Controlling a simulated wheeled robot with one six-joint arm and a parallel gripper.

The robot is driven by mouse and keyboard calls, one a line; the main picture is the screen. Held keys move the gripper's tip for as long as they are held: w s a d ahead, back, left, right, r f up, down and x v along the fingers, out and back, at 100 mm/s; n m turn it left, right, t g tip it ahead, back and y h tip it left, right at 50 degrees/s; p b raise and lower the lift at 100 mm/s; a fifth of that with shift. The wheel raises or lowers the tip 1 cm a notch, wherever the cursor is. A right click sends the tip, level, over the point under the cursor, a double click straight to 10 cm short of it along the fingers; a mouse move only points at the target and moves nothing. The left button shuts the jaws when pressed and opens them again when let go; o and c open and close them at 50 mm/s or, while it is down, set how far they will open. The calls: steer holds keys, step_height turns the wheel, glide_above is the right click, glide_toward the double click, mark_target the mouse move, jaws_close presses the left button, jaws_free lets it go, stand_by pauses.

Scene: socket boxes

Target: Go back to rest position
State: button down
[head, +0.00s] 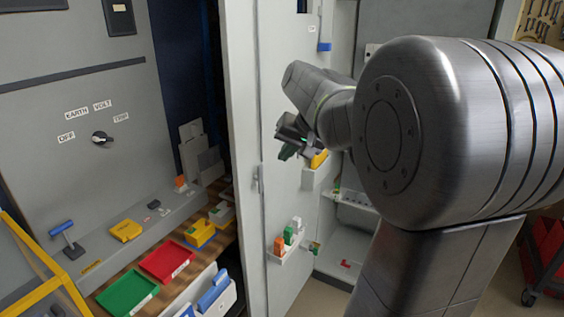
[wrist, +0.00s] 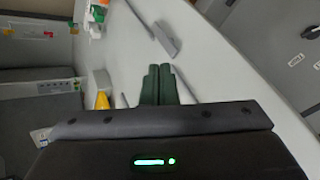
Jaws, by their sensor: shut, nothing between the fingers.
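My gripper (head: 286,150) is at the end of my raised arm, in front of the light grey cabinet door, in the head view. In the wrist view its two dark green fingers (wrist: 158,72) lie side by side, closed together with nothing between them. The pale door surface (wrist: 205,75) lies beyond them; I cannot tell the exact gap. A yellow object (head: 318,159) in a small door holder is just right of the gripper in the head view. It also shows beside the fingers in the wrist view (wrist: 103,100). My arm hides part of the cabinet.
The open door (head: 245,120) stands upright in the middle. A lower door holder carries orange (head: 279,245) and green (head: 289,236) pieces. Left are a red tray (head: 167,260), a green tray (head: 127,291) and a yellow rail (head: 40,255). A red-bin cart (head: 545,250) stands at the right.

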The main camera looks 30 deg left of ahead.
steer(key=v, duration=0.5)
steer(key=shift+s+a, duration=0.1)
steer(key=shift+s, duration=0.3)
steer(key=shift+a+f, duration=0.1)
steer(key=shift+f, duration=0.05)
